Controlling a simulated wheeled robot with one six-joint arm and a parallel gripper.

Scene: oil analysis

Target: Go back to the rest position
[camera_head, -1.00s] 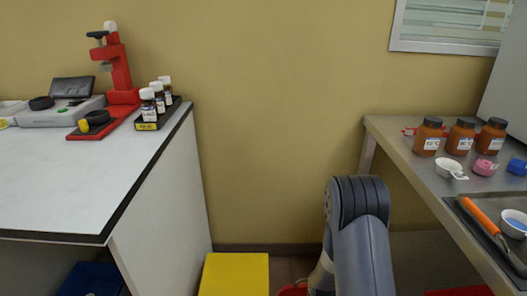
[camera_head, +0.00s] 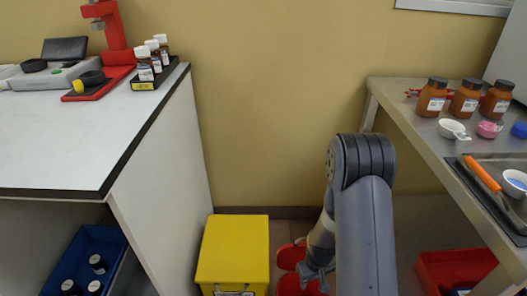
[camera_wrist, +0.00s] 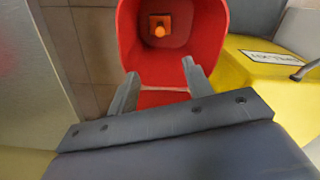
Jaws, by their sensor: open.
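My gripper (camera_wrist: 160,88) is open and empty in the wrist view. Its two fingers stand apart over the near side of a red bin (camera_wrist: 208,62). A small orange object (camera_wrist: 160,30) lies at the bottom of the bin. In the head view my arm reaches down between the two benches, and the red bin (camera_head: 291,254) shows partly behind it. My fingertips are mostly hidden there.
A yellow box (camera_head: 234,250) stands left of the bin. The white bench (camera_head: 75,150) at left carries a rack of small bottles (camera_head: 160,80). The steel bench (camera_head: 405,110) at right carries brown jars (camera_head: 432,97). A red crate (camera_head: 425,270) is below.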

